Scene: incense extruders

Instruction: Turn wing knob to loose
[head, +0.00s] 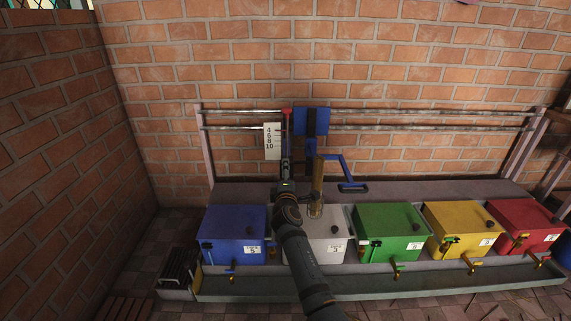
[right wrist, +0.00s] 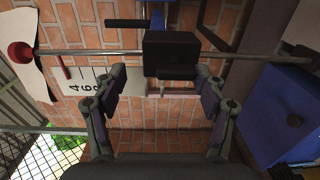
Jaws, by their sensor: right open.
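My right arm reaches up from the bottom of the head view. Its gripper (head: 287,165) is in front of the rail, beside the numbered white scale (head: 272,142) and the blue carriage (head: 311,122). In the right wrist view my right gripper (right wrist: 161,84) is open, with nothing between its fingers. A black block (right wrist: 171,52) on the rail lies just beyond the fingertips. I cannot tell for sure which part is the wing knob. A red round part (right wrist: 20,52) shows at the upper left of the wrist view; a red part (head: 286,112) also tops the scale in the head view. My left gripper is out of view.
Blue (head: 234,232), white (head: 331,236), green (head: 391,231), yellow (head: 461,226) and red (head: 522,224) boxes stand in a row on a grey bench (head: 230,190). A brass cylinder (head: 317,190) stands close right of my gripper. A brick wall (head: 400,85) is behind.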

